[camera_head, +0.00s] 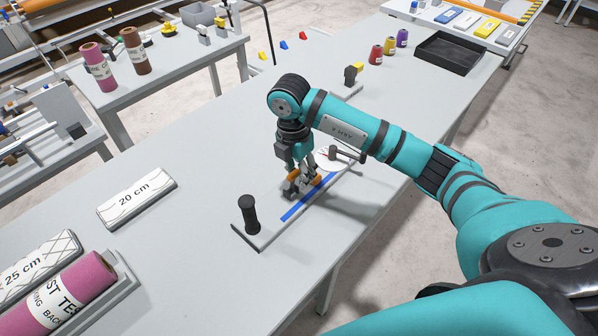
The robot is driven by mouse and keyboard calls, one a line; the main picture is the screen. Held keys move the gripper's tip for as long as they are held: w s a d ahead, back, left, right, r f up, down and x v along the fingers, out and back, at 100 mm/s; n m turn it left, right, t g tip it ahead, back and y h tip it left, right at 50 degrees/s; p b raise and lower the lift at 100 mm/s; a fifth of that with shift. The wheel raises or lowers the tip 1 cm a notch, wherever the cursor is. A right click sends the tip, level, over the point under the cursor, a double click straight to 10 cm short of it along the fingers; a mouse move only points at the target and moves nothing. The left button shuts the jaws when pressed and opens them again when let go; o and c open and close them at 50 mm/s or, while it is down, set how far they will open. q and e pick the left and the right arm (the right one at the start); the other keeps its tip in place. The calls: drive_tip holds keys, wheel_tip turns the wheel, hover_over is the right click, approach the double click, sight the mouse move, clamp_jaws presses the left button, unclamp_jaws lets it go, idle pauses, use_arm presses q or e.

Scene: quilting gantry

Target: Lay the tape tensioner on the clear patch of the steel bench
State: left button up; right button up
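My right gripper (300,183) points down over a long grey plate on the steel bench (190,235). Its fingers are at a small part with orange ends (318,179), which may be the tape tensioner. The fingers and wrist cover most of this part, so I cannot tell whether they are closed on it. The grey plate (262,236) carries a blue strip (292,211) and an upright black knob (249,213) at its near end. A white disc (326,158) with a dark piece is partly hidden behind the gripper. My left gripper is not in view.
A white 20 cm block (136,198), a 25 cm block (38,266) and a pink roll (72,295) lie at the left. Several thread cones (389,46) and a black tray (448,53) stand at the back. Bench between the blocks and plate is bare.

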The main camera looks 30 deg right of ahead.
drive_tip(key=shift+r, duration=0.15)
drive_tip(key=shift+w+r, duration=0.1)
drive_tip(key=shift+r, duration=0.1)
wheel_tip(320, 180, up, 11)
drive_tip(key=shift+w+a+r, duration=0.2)
drive_tip(key=shift+w+a, duration=0.1)
drive_tip(key=shift+a, duration=0.1)
